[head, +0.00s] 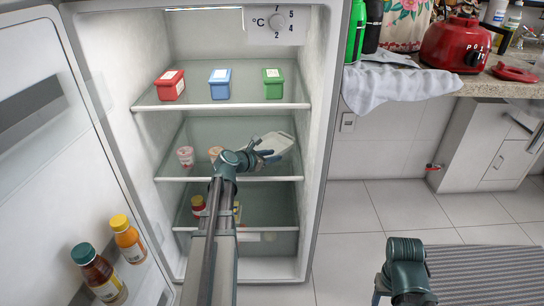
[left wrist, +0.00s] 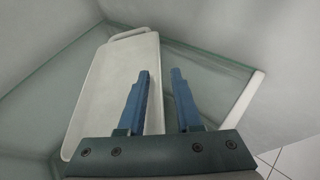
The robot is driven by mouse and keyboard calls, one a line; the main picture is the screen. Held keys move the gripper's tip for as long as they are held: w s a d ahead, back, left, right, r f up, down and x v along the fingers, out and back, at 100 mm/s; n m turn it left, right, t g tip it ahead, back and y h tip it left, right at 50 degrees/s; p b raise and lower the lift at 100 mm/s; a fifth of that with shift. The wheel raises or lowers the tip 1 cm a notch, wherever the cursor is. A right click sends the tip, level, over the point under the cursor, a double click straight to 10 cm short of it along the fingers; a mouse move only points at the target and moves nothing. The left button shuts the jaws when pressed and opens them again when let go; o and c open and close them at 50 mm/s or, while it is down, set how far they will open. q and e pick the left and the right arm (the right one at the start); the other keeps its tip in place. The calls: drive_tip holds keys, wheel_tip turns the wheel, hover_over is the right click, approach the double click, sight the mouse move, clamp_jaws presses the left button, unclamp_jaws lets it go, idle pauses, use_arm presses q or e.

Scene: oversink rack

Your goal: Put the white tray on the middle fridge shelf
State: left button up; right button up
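The white tray (head: 277,143) lies on the right part of the middle fridge shelf (head: 225,179), towards the back. In the left wrist view the tray (left wrist: 115,82) rests on the glass with its handle end far from me. My left gripper (head: 264,156) is inside the fridge at that shelf. The left finger overlaps the tray's right edge in the picture; contact cannot be told. My right arm shows at the lower right, but its gripper is not visible.
Two small cups (head: 185,155) stand left on the middle shelf, one partly behind my arm. Red, blue and green boxes (head: 220,84) stand on the shelf above. The open door at left holds two bottles (head: 128,239). The fridge's right wall is close to the tray.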

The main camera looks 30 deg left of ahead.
use_arm(q)
drive_tip(key=p+v, duration=0.4)
drive_tip(key=v, duration=0.6)
drive_tip(key=shift+s+r, duration=0.2)
drive_tip(key=shift+r, duration=0.1)
drive_tip(key=shift+v, duration=0.75)
drive_tip(key=shift+f, duration=0.1)
drive_tip(key=shift+s, duration=0.15)
